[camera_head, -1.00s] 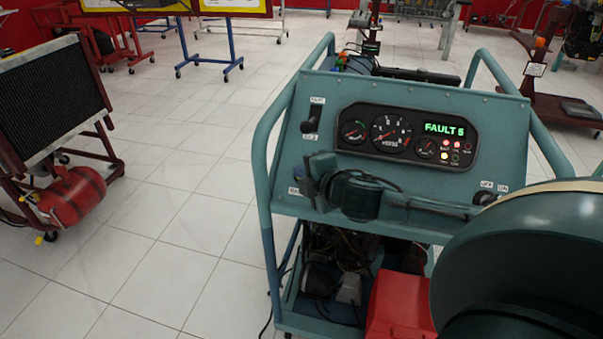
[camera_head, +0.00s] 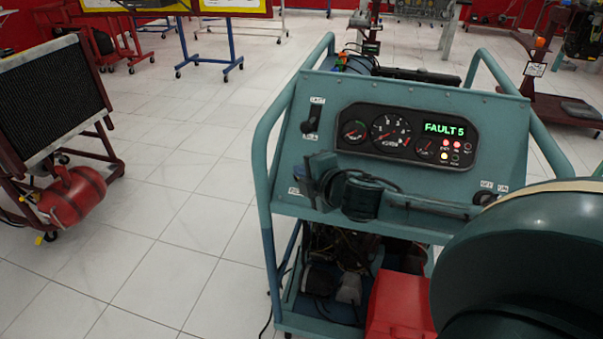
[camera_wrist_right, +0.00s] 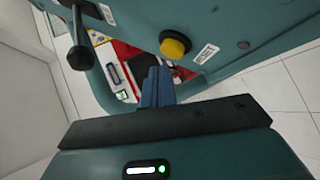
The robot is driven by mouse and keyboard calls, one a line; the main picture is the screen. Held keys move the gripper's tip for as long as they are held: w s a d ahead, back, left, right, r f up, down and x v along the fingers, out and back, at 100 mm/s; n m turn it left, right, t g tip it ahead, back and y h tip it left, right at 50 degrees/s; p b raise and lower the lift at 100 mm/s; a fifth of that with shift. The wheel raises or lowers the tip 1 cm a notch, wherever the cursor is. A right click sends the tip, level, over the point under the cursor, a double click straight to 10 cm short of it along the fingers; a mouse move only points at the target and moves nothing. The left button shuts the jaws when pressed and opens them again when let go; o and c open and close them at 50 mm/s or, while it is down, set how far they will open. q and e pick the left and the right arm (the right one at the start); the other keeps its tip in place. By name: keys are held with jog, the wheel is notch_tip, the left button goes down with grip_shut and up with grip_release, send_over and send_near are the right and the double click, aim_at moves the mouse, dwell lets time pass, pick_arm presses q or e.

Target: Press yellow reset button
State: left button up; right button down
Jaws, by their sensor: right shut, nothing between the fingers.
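The yellow reset button (camera_wrist_right: 174,46) shows in the right wrist view, round and raised on the teal control panel (camera_wrist_right: 235,45), with a white label to its right. My right gripper (camera_wrist_right: 155,74) is shut and empty, its blue fingertips just below the button in that view. I cannot tell whether they touch it. In the head view my right gripper (camera_head: 308,180) is at the lower left of the panel (camera_head: 285,160), and the button is hidden behind it. My left gripper is not in view.
A black-handled lever (camera_wrist_right: 80,57) stands out to the left of the button in the wrist view. The panel display (camera_head: 444,130) reads FAULT 5. A key switch (camera_head: 484,197) is at the panel's lower right. Teal frame tubes (camera_head: 262,165) flank the panel.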

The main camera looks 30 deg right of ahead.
jog(key=shift+f, duration=0.1)
jog(key=shift+w+d+f, duration=0.15)
jog(key=shift+d+f, duration=0.05)
jog(key=shift+w+d+f, duration=0.25)
jog(key=shift+f, duration=0.15)
dwell(0.8)
dwell(0.3)
jog(key=shift+s+a+r+p, duration=0.2)
jog(key=shift+r+p, duration=0.2)
jog(key=shift+s+a+r+p, duration=0.2)
jog(key=shift+r+p, duration=0.15)
jog(key=shift+p, duration=0.05)
jog(key=shift+a, duration=0.1)
jog(key=s+a+r+p, duration=0.1)
jog(key=p, duration=0.1)
jog(key=s+a+r+p, duration=0.1)
jog(key=r+p, duration=0.1)
jog(key=shift+s+a+r, duration=0.15)
jog(key=shift+a+r, duration=0.1)
jog(key=shift+r, duration=0.05)
